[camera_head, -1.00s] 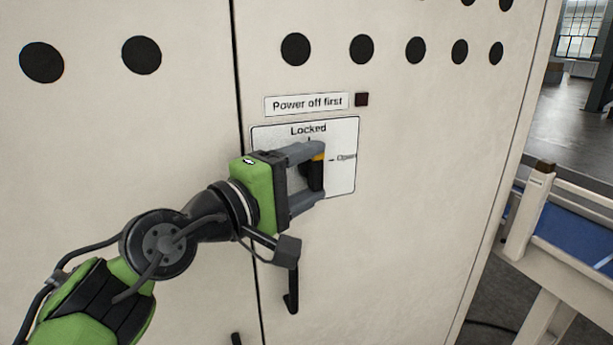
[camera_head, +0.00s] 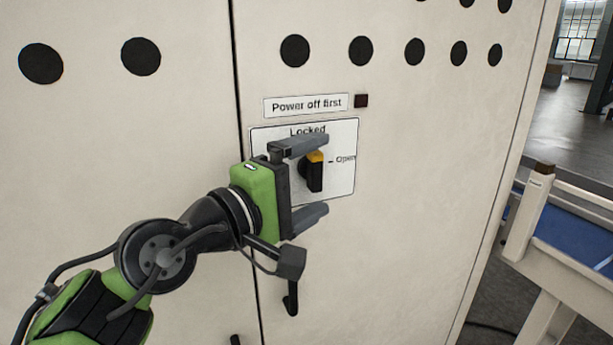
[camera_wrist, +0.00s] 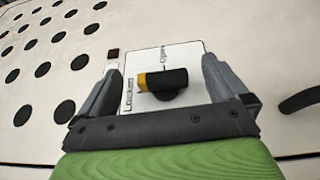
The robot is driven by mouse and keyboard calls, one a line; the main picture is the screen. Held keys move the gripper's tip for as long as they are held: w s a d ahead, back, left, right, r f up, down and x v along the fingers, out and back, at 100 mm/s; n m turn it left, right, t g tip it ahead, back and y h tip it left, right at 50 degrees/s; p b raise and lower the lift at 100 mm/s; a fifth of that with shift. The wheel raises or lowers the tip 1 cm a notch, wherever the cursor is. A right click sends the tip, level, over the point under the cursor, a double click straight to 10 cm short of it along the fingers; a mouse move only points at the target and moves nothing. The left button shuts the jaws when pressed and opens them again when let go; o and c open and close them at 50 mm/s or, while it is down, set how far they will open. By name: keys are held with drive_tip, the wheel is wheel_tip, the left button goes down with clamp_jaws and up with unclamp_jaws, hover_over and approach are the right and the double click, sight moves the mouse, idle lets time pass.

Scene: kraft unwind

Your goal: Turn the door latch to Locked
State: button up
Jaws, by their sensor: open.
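The door latch (camera_head: 315,174) is a black turn knob with a yellow-orange tip, on a white plate (camera_head: 343,185) fixed to the cabinet door. In the head view its tip points up toward "Locked"; the "Open" mark is at the right. In the wrist view the latch (camera_wrist: 165,83) lies level, its yellow end toward "Locked" at the left. My gripper (camera_head: 325,175) is open in front of the plate, one finger above the latch and one below. The wrist view shows a gap between the latch and each finger.
A "Power off first" label (camera_head: 306,105) and a small dark red square (camera_head: 361,101) sit above the plate. A black door handle (camera_head: 291,290) is below my gripper. A white-framed stand with a blue surface (camera_head: 575,240) is at the right.

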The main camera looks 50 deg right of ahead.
drive_tip(key=shift+s+a, duration=0.4)
drive_tip(key=shift+s, duration=0.25)
drive_tip(key=shift+s+a, duration=0.35)
drive_tip(key=shift+s, duration=0.3)
drive_tip(key=shift+s+a, duration=0.4)
drive_tip(key=shift+s, duration=0.25)
